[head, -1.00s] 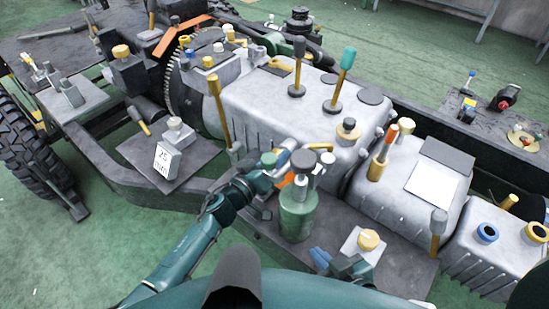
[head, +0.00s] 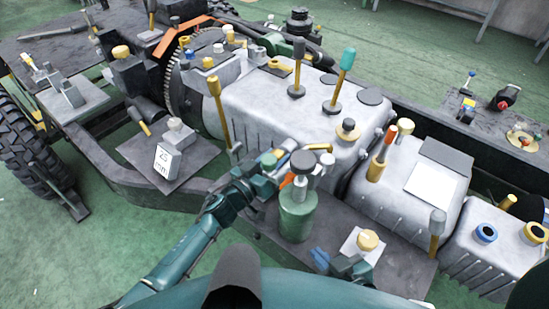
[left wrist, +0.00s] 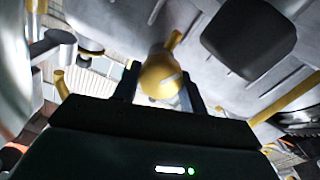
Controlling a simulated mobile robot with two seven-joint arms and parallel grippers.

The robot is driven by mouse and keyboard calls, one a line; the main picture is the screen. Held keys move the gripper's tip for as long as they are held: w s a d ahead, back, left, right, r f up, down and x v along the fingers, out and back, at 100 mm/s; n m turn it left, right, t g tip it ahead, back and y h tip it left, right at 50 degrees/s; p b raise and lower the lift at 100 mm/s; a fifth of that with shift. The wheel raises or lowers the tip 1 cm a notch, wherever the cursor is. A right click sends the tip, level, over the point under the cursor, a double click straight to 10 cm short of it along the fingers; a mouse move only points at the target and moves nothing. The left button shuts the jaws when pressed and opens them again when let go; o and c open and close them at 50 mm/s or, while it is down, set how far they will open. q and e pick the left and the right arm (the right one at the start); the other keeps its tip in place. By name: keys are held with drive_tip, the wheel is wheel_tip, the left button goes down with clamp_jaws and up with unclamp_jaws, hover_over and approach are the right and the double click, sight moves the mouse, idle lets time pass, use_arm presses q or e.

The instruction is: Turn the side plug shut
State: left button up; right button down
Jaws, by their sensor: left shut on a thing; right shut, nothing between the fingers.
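The side plug appears as a yellow rounded knob with a short yellow handle (left wrist: 160,76) in the left wrist view. It sits against the side of a grey casing, between the two dark fingers of my left gripper. My left gripper (head: 284,168) is shut on it. In the head view the plug itself is hidden or cannot be told apart behind the gripper and a green bottle. My right gripper (head: 338,264) is low in the head view, shut and empty, beside a yellow knob on a white block (head: 367,241).
The green bottle with a grey cap (head: 297,216) stands close in front of my left gripper. The grey gearbox casing (head: 270,108) rises behind, with upright levers. A block marked 25 mm (head: 167,160) stands on a dark plate at the left.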

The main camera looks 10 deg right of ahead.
use_arm(q)
drive_tip(key=m, duration=0.4)
drive_tip(key=shift+m, duration=0.4)
use_arm(e)
drive_tip(key=shift+f, duration=0.25)
use_arm(q)
drive_tip(key=m, duration=0.2)
drive_tip(key=shift+m+b, duration=0.3)
drive_tip(key=shift+b, duration=0.1)
use_arm(e)
drive_tip(key=shift+a+r, duration=0.1)
drive_tip(key=shift+r, duration=0.05)
use_arm(q)
drive_tip(key=shift+s+d+f+m+b, duration=0.1)
drive_tip(key=shift+m+b, duration=0.45)
drive_tip(key=shift+m, duration=2.05)
use_arm(e)
drive_tip(key=shift+f, duration=0.45)
use_arm(q)
drive_tip(key=o, duration=1)
use_arm(e)
drive_tip(key=shift+r+p, duration=0.15)
drive_tip(key=shift+p, duration=0.15)
use_arm(q)
drive_tip(key=shift+v, duration=6.6)
use_arm(e)
drive_tip(key=shift+a, duration=0.1)
